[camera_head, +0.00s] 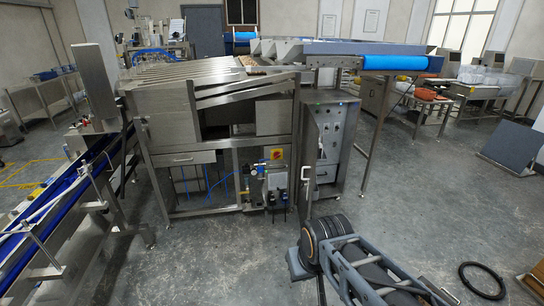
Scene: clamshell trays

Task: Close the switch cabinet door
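The switch cabinet (337,135) is a tall grey metal box in the middle, at the right end of the large steel machine. Its upper part carries several small switches or knobs, with a drawer-like panel lower down. The door (310,135) appears to stand open at the cabinet's left front, seen nearly edge-on. A pale vertical handle (305,174) shows on it. My arm reaches in from the bottom right, its round dark joint in front of and below the cabinet, apart from the door. I cannot make out gripper fingers.
The steel machine (165,115) stands directly left of the cabinet, with valves and hoses below. A blue conveyor (60,195) runs along the left. A black ring (482,281) lies on the floor at right. The floor right of the cabinet is mostly clear.

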